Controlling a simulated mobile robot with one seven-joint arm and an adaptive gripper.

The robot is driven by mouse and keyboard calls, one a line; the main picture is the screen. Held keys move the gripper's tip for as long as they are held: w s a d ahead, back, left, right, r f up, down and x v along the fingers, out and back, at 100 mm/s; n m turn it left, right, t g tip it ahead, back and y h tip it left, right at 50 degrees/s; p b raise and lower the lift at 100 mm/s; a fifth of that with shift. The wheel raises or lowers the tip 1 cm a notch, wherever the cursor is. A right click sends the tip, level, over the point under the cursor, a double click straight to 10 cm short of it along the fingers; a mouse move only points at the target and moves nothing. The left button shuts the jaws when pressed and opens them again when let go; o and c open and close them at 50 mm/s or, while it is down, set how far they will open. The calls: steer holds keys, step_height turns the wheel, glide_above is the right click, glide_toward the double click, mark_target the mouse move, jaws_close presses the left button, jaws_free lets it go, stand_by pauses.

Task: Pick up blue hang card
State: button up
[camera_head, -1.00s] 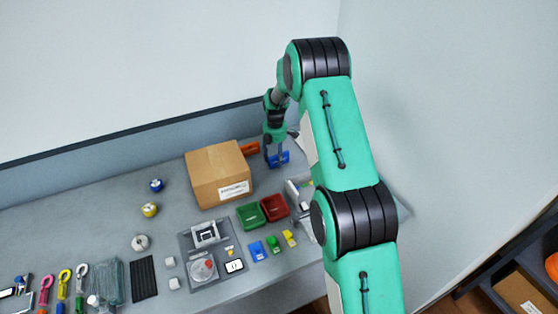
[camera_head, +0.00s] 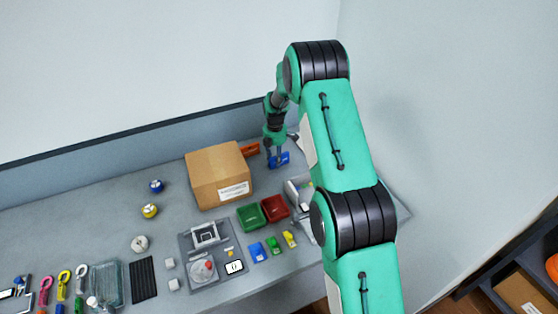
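My gripper (camera_head: 274,154) points down at the back of the bench, right of the cardboard box. Its fingers are at a blue piece (camera_head: 282,160), in front of it or touching it. The fingers are too small to show whether they are open or shut on it. A small flat blue card-like piece (camera_head: 257,252) lies near the front edge, beside a green one (camera_head: 273,244) and a yellow one (camera_head: 289,239). I cannot tell for certain which blue piece is the hang card.
A cardboard box (camera_head: 216,172) and an orange-red piece (camera_head: 250,150) stand left of my gripper. Green (camera_head: 250,216) and red (camera_head: 274,208) bins sit in front. A grey fixture (camera_head: 298,192) is close on the right. The back wall rises just behind.

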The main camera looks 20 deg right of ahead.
steer(key=shift+r, duration=0.1)
steer(key=shift+r+p, duration=0.75)
steer(key=shift+r, duration=4.15)
steer(key=shift+r, duration=0.1)
